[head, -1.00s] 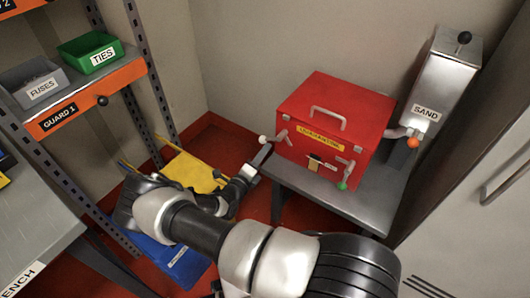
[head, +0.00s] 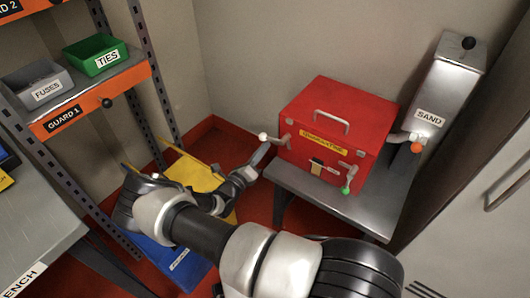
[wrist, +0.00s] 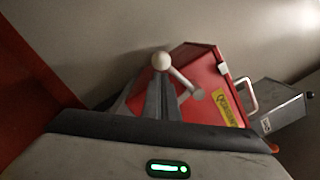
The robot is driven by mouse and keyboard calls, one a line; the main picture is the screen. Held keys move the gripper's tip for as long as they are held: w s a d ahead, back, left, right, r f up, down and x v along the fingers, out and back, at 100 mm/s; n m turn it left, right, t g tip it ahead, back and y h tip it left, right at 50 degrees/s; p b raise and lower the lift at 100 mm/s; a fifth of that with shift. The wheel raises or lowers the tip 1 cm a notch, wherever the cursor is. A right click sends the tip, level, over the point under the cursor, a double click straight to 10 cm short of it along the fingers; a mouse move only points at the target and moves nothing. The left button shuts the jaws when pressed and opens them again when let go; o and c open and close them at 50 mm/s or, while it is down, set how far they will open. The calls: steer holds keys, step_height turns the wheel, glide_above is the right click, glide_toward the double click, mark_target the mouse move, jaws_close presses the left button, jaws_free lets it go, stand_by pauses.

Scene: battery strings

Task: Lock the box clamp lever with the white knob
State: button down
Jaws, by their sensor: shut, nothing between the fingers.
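The red quarantine box (head: 325,115) stands closed on a grey metal table. A lever with a white knob (head: 262,137) sticks out from its left side; the knob points left, away from the box. A second lever with a green knob (head: 346,190) hangs at the front right. My gripper (head: 265,148) is shut and empty, just below the white knob. In the wrist view the white knob (wrist: 161,61) sits at the tips of my gripper (wrist: 160,85), and its grey arm runs down right towards the box (wrist: 205,85). I cannot tell whether the fingers touch the lever.
The grey table (head: 375,215) has a bare front strip. A sand dispenser (head: 442,95) with an orange-knobbed lever stands right of the box. Shelves (head: 95,100) stand left.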

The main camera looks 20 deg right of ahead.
steer(key=shift+w+a+r+m, duration=0.15)
steer(key=shift+w+r+m, duration=0.05)
steer(key=shift+r+m, duration=0.3)
steer(key=shift+w+a+r+m, duration=0.2)
steer(key=shift+r+m, duration=0.15)
steer(key=shift+m, duration=0.15)
steer(key=shift+r, duration=0.15)
steer(key=f, duration=0.1)
steer(key=s+f+b, duration=0.2)
steer(key=f, duration=0.1)
steer(key=shift+d, duration=0.35)
steer(key=p+v, duration=0.1)
steer(key=v, duration=0.9)
steer(key=shift+r+p, duration=0.2)
steer(key=shift+p, duration=0.15)
